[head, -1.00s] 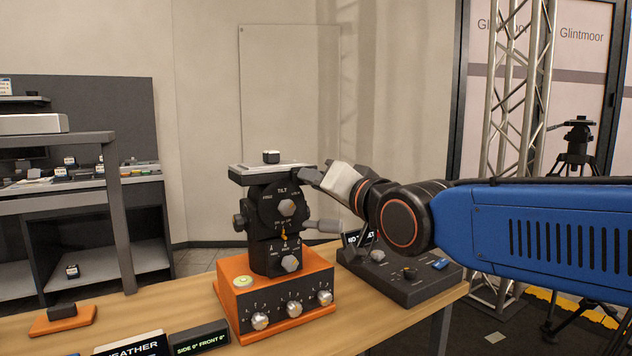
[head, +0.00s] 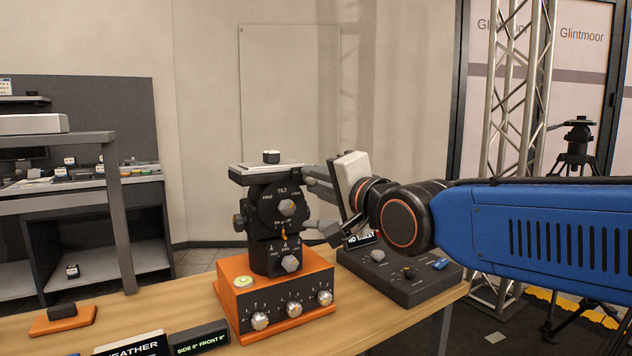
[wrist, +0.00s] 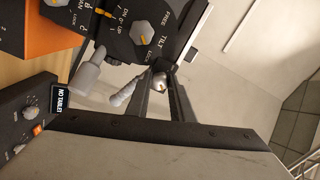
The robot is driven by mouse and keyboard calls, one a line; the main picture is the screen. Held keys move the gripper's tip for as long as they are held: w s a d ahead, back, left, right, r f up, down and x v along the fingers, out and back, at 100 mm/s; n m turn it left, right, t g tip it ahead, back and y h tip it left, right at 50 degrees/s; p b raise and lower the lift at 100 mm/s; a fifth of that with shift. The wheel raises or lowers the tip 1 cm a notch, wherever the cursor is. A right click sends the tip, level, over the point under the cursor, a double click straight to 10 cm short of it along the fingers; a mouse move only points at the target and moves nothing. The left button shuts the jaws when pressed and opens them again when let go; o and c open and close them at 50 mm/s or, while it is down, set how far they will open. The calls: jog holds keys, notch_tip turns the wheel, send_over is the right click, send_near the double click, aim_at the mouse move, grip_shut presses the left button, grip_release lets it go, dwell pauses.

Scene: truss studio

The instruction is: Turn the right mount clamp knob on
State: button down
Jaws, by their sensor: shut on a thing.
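The black tilt head (head: 262,212) stands on an orange control box (head: 245,310), with a flat plate (head: 242,172) on top. My gripper (head: 312,178) reaches in from the right, at the head's upper right side just beside the plate. In the wrist view my gripper (wrist: 162,88) has its two dark fingers on either side of a small silvery knob (wrist: 160,81), and it is shut on it. Most of the knob is hidden between the fingers, and its marking cannot be read. In the head view the fingers hide it.
A grey handle (wrist: 88,76) sticks out from the head close below my fingers. A dark console (head: 400,284) with knobs stands to the right, by a small sign (wrist: 60,103) reading "NO TABLET". An orange-based block (head: 62,317) and small signs lie at the left front.

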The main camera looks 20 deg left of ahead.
dwell(0.4)
jog(key=c, duration=1.5)
grip_release()
jog(key=shift+c, duration=0.2)
jog(key=shift+d, duration=0.1)
jog(key=v, duration=1.7)
jog(key=shift+s, duration=0.2)
jog(key=shift+d+f, duration=0.1)
jog(key=w+d+f+n+g+h, duration=0.15)
jog(key=d+f+h, duration=0.25)
jog(key=d+f, duration=0.55)
jog(key=w+d+f+t+h, duration=0.1)
jog(key=w+d+f+h, duration=0.3)
jog(key=d+f, duration=0.55)
jog(key=s+d+f+n+g+h, duration=0.3)
jog(key=s+d+f+g+h, duration=0.2)
jog(key=s+d+f, duration=0.9)
notch_tip(320, 180, down, 3)
jog(key=d+g, duration=0.1)
jog(key=d, duration=0.1)
jog(key=shift+d+h, duration=0.35)
jog(key=shift+h, duration=0.05)
